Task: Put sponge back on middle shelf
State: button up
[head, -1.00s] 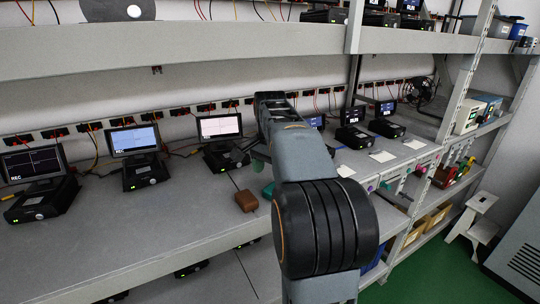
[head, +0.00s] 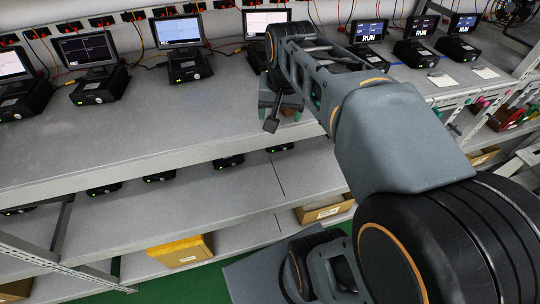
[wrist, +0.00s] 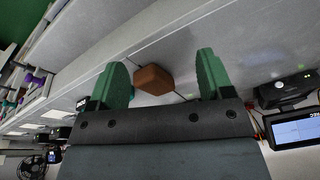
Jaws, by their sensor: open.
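The sponge, a small brown block (wrist: 153,79), lies on a grey shelf surface in the wrist view. My gripper (wrist: 162,62) is open, with one green finger on each side of the sponge in that picture and a gap on both sides. I cannot tell whether the sponge is between the fingers or below them.
Several devices with screens, including one with a blue screen (head: 180,45), stand along the back of the shelf. White cards (head: 443,80) lie on the right. A yellow box (head: 180,250) and a cardboard box (head: 325,210) sit lower down. The shelf left of my gripper is clear.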

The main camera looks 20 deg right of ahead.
jog(key=s+a+f+n+t, duration=0.1)
jog(key=s+a+f+n, duration=0.4)
jog(key=f, duration=0.3)
jog(key=shift+s+a+n, duration=0.3)
jog(key=shift+s+n, duration=0.2)
jog(key=shift+s, duration=0.1)
